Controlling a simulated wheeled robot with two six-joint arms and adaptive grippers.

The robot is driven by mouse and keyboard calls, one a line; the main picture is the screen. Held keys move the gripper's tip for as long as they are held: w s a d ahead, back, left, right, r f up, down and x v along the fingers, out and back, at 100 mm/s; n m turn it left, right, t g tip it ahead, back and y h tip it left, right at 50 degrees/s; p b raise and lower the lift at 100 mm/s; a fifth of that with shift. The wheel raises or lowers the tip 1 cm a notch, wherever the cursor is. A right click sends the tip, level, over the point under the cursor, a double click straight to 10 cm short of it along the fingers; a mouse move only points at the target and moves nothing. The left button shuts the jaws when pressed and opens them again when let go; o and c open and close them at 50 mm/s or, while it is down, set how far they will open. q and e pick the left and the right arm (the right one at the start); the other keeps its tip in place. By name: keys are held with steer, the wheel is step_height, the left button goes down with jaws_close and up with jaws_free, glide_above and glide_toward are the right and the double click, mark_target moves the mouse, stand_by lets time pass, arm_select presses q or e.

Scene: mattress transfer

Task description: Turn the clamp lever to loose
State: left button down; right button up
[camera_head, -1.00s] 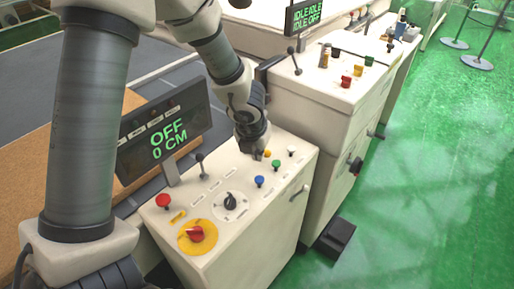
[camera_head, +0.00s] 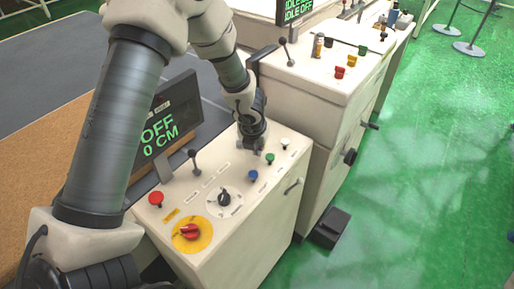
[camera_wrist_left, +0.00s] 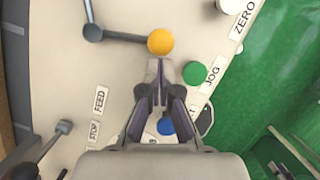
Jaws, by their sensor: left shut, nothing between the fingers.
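A grey lever arm (camera_wrist_left: 125,38) with a yellow ball (camera_wrist_left: 160,42) lies over the cream control panel (camera_wrist_left: 60,75) in the left wrist view; I take it for the clamp lever, but no clamp label is readable. My left gripper (camera_wrist_left: 159,68) is shut and empty, its fingertips just below the yellow ball. I cannot tell whether they touch it. In the head view my left gripper (camera_head: 251,145) is over the panel's far edge and hides the ball. My right gripper is not in view.
Near the gripper are a green knob (camera_wrist_left: 195,73) and a blue knob (camera_wrist_left: 166,126). The panel also holds a black dial (camera_head: 224,199), a red button (camera_head: 156,198), a red switch (camera_head: 190,231) and an upright lever (camera_head: 194,158). The screen (camera_head: 168,125) reads OFF, 0 CM.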

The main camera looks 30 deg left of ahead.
arm_select(q)
steer(key=shift+d+r, duration=0.1)
steer(key=shift+w, duration=0.1)
steer(key=shift+w+n+p, duration=0.35)
steer(key=shift+n+p, duration=0.1)
steer(key=shift+n, duration=0.05)
steer(key=shift+w+r+n+y+p, duration=0.1)
steer(key=shift+w+n+y+p, duration=0.3)
steer(key=shift+n+p, duration=0.35)
steer(key=shift+w+d+n+p, duration=0.1)
steer(key=shift+w+n+p, duration=0.4)
steer(key=shift+n+p, duration=0.1)
steer(key=shift+w+n, duration=0.2)
steer(key=shift+n, duration=0.05)
steer(key=shift+w+a+f, duration=0.2)
steer(key=shift+w, duration=0.35)
